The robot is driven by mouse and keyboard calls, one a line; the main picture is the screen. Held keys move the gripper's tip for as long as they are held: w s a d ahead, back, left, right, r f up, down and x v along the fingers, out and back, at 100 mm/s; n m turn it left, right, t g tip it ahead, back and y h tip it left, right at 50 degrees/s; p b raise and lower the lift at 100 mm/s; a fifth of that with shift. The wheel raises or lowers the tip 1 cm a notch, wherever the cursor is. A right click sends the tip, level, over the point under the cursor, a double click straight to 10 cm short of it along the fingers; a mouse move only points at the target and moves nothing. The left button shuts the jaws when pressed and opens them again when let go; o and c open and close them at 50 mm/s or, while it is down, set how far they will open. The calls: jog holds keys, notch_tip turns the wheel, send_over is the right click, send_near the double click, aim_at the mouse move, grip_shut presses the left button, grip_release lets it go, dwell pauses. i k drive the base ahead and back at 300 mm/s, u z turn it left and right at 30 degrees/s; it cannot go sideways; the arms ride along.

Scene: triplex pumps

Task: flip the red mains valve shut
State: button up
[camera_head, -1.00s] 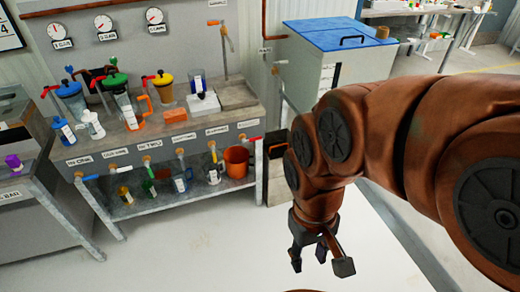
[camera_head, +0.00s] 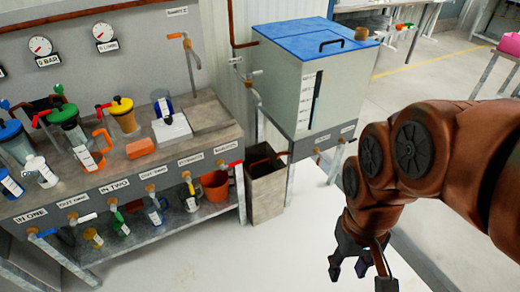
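A small valve with a red lever (camera_head: 235,163) sticks out at the right end of the workbench's front edge, under a label too small to read for sure. Its lever lies roughly level, pointing right. I cannot tell if this is the mains valve, as other red handles show on the pumps at left, one by the yellow-topped pump (camera_head: 103,106). My gripper (camera_head: 361,277) hangs at the lower right, fingers down, spread and empty. It is well to the right of the red lever and apart from everything.
The workbench (camera_head: 215,110) carries pumps and a row of front taps over a lower shelf. A dark open bin (camera_head: 266,195) stands right of the red lever. A blue-lidded tank (camera_head: 285,75) is behind it. The pale floor (camera_head: 270,260) in front is clear.

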aim_at(235, 164)
jog(key=u, duration=0.1)
jog(key=i, duration=1.05)
jog(key=u, duration=0.65)
jog(key=k, duration=1.35)
jog(key=u, duration=0.2)
jog(key=i, duration=0.35)
jog(key=u, duration=0.75)
jog(key=i, duration=1.1)
jog(key=z, duration=0.3)
